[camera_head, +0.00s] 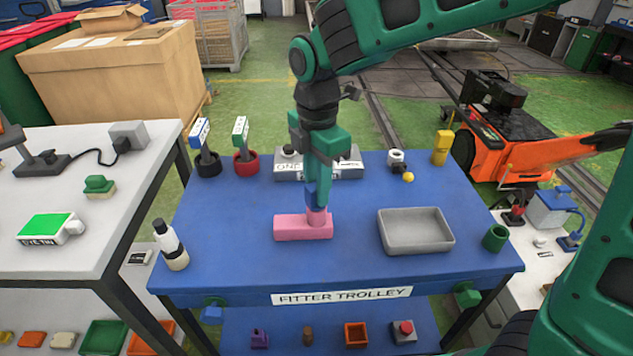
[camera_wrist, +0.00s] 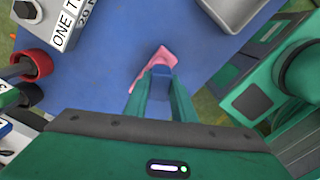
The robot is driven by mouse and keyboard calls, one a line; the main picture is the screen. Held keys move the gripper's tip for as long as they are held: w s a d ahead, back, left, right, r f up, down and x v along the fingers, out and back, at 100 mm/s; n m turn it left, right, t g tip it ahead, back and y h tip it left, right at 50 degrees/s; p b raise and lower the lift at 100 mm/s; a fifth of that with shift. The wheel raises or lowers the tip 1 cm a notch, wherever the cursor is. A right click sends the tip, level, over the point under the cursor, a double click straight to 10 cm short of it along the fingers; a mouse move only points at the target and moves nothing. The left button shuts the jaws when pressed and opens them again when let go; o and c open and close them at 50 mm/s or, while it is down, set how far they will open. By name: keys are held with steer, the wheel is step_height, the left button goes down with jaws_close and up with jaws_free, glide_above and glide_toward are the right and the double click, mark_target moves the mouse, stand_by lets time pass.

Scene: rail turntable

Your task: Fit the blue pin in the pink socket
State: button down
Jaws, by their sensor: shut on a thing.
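The pink socket (camera_head: 290,229) is a pink block with a raised round collar at its right end, standing on the blue trolley top (camera_head: 240,270). My gripper (camera_head: 319,192) points down over the collar, shut on the blue pin (camera_head: 312,197). The pin's lower end meets the collar in the head view; I cannot tell how deep it is. In the wrist view the pin (camera_wrist: 158,82) shows between the fingers, with the pink socket (camera_wrist: 161,57) just beyond, partly hidden.
A grey tray (camera_head: 416,246) stands right of the socket, with a green cup (camera_head: 495,238) further right. A white-and-black bottle (camera_head: 170,245) stands at the left edge. A grey labelled block (camera_head: 345,172) is behind my gripper. The trolley's front middle is clear.

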steer(key=shift+f, duration=0.1)
steer(key=c, duration=1.4)
jaws_free()
step_height(320, 180, up, 11)
steer(key=shift+f, duration=0.15)
